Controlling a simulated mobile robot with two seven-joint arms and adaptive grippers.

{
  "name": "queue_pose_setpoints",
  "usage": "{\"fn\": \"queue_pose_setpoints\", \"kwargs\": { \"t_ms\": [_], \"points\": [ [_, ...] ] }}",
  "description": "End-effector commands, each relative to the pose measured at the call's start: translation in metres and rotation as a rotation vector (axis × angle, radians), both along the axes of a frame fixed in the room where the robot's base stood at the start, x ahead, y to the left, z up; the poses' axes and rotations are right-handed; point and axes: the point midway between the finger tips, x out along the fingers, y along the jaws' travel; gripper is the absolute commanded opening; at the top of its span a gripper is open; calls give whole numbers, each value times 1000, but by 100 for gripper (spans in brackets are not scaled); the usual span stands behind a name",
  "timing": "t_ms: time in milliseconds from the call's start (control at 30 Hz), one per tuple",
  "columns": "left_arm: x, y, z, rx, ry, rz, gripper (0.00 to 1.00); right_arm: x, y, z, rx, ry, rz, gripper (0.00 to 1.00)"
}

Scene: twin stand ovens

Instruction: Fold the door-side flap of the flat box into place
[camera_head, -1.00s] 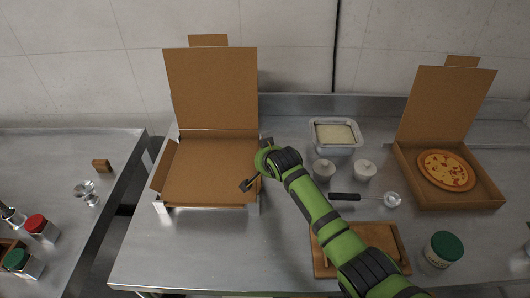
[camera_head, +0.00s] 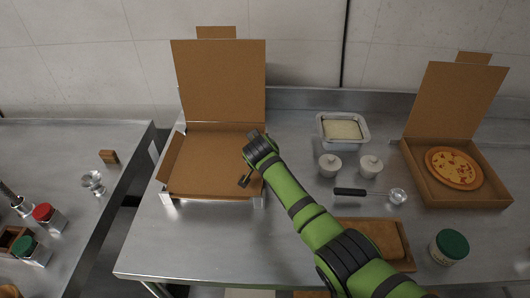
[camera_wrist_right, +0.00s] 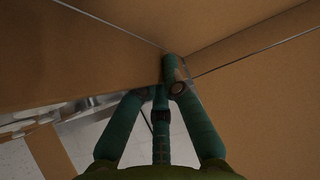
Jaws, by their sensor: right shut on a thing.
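The flat box (camera_head: 215,165) lies open near the left end of the steel counter, its brown lid (camera_head: 220,80) standing up at the back. Its left side flap (camera_head: 170,157) leans outward. My right gripper (camera_head: 249,160) is at the box's right edge, with its arm coming from the lower right. In the right wrist view the fingers (camera_wrist_right: 167,88) are close together at a corner where cardboard panels (camera_wrist_right: 225,60) meet. They are shut on the right-side flap (camera_wrist_right: 80,50), largely hidden by the gripper in the head view. My left gripper is not in view.
Right of the box stand a steel tub (camera_head: 342,131), two small lidded pots (camera_head: 330,165), a black-handled tool (camera_head: 350,192), a wooden board (camera_head: 400,255) and a green-lidded jar (camera_head: 449,247). A second box holds a pizza (camera_head: 453,168). A gap separates the left counter (camera_head: 70,150).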

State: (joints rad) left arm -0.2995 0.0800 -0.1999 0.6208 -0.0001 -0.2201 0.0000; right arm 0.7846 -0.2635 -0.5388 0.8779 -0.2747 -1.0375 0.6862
Motion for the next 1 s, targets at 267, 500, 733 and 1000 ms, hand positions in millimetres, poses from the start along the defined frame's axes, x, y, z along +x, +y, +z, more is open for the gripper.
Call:
{"fn": "queue_pose_setpoints", "kwargs": {
  "t_ms": [267, 500, 733, 1000],
  "points": [
    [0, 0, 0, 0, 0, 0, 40, 0, 0, -1, 0, 2, 0, 33],
    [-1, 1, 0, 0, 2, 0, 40, 0, 0, 0, 1, 1, -1, 33],
    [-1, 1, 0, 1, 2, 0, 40, -7, 1, 6, 3, -1, 0, 33],
    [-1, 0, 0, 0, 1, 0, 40, -30, 1, 30, 4, -1, 1, 33]
  ]
}}
